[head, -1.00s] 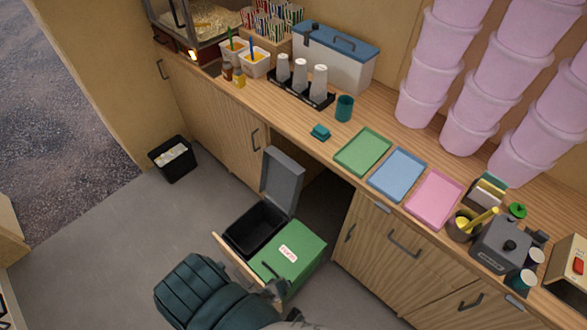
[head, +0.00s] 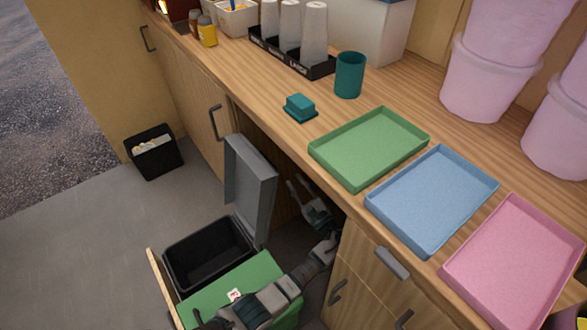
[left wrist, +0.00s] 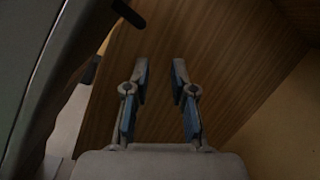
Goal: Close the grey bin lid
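The grey bin lid (head: 250,188) stands open, nearly upright, at the back edge of the black bin (head: 208,254) in the pulled-out drawer. The bin's opening is uncovered and dark inside. A bin with a green lid (head: 222,290) and a small label sits beside it, partly covered by my left arm. My left gripper (head: 303,188) is in the cabinet opening just right of the raised lid, apart from it. In the left wrist view its two fingers (left wrist: 161,75) are spread with nothing between them. My right gripper is not seen.
The wooden counter (head: 265,95) overhangs the opening close above my gripper. It carries green (head: 370,148), blue (head: 432,198) and pink (head: 520,255) trays and a teal cup (head: 350,75). A small black bin (head: 153,153) stands on the otherwise clear floor at left.

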